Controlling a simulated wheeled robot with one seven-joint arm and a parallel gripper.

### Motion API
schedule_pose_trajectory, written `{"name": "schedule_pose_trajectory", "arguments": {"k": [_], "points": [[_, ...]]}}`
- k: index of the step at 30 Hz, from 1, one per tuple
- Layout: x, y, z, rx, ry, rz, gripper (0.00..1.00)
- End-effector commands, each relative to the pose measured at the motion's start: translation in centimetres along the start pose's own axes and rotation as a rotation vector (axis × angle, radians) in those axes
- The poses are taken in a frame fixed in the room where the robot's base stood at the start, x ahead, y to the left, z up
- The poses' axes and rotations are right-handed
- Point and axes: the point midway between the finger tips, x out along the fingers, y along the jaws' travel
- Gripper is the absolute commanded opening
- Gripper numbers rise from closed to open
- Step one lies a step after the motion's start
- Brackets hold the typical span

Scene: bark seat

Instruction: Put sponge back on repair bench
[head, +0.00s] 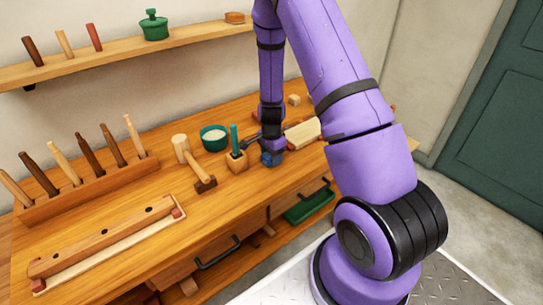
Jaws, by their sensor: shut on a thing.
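The repair bench (215,232) is a long wooden worktop with drawers below, running along the wall. My purple arm reaches down over it from above. My gripper (271,147) points down near the middle of the bench top, just right of a small wooden block holding green-handled tools. It is shut on a small blue thing, which I take as the sponge (272,159). The sponge is at or just above the bench surface; I cannot tell whether it touches. The fingers are small and partly hidden here.
Close by stand the tool block (236,163), a green bowl (214,137), a mallet (197,168) and a pale block (302,134). A chisel rack (85,185) stands at left. A wall shelf (120,51) runs above. Bare bench lies in front of the gripper.

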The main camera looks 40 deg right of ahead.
Motion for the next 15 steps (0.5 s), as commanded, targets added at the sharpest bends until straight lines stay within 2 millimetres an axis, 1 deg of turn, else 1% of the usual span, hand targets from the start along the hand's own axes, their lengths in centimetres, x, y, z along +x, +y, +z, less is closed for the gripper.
{"name": "schedule_pose_trajectory", "arguments": {"k": [3,4,7,15], "points": [[0.26,0.02,0.00,0.000,0.000,0.001,0.25],[0.28,0.01,0.00,0.000,0.000,0.000,0.49],[0.24,0.01,0.00,0.000,0.000,0.000,0.72],[0.20,0.01,0.00,0.000,0.000,0.000,0.72]]}}
